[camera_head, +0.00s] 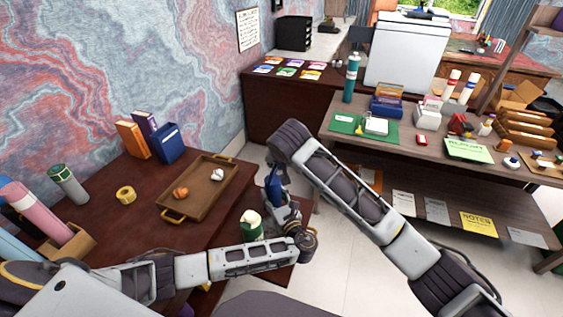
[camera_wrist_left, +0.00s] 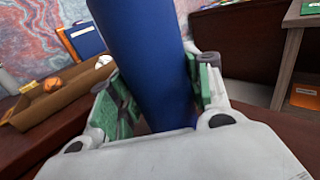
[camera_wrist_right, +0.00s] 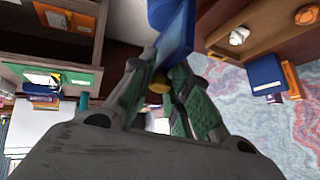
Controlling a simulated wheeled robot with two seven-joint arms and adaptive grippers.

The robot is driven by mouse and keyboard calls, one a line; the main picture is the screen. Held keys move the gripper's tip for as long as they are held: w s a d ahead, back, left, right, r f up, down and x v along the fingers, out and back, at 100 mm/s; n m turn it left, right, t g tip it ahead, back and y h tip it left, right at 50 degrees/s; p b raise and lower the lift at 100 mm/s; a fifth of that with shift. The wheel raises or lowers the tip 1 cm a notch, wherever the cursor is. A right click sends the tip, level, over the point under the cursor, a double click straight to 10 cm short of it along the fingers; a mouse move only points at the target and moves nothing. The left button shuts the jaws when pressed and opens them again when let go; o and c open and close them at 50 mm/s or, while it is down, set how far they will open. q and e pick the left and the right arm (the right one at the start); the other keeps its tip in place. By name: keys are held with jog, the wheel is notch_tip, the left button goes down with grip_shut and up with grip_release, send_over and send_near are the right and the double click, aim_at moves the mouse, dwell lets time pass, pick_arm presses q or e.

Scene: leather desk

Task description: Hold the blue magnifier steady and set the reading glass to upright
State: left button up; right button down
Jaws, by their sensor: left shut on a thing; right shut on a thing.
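The blue magnifier (camera_head: 273,189) is between my two grippers, over the desk's right end. In the left wrist view a thick blue cylinder (camera_wrist_left: 146,55), a part of it, stands slightly tilted between the green pads of my left gripper (camera_wrist_left: 155,85), which is shut on it. In the right wrist view a flat blue piece (camera_wrist_right: 178,36) lies between the fingers of my right gripper (camera_wrist_right: 163,78), which is shut on it. I cannot make out a lens or the angle of the reading glass; my arms hide much of it in the head view.
A wooden tray (camera_head: 228,193) with small objects, a yellow tape roll (camera_head: 126,194) and blue and orange books (camera_head: 133,139) are on the left desk. A green-and-white bottle (camera_head: 251,225) stands close to my left forearm. A crowded table (camera_head: 430,137) is at right.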

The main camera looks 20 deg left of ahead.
pick_arm(q)
jog(key=shift+d, duration=0.3)
pick_arm(e)
jog(key=shift+s+a, duration=0.2)
jog(key=shift+a, duration=0.8)
jog(key=c, duration=1.3)
grip_release()
jog(key=shift+c, duration=0.2)
pick_arm(q)
jog(key=shift+a, duration=0.1)
pick_arm(e)
jog(key=shift+w+d, duration=0.1)
jog(key=shift+w, duration=0.05)
jog(key=shift+r, duration=0.15)
pick_arm(q)
jog(key=shift+a, duration=0.1)
pick_arm(e)
jog(key=shift+d+r, duration=0.1)
jog(key=v, duration=1.1)
jog(key=shift+s, duration=0.25)
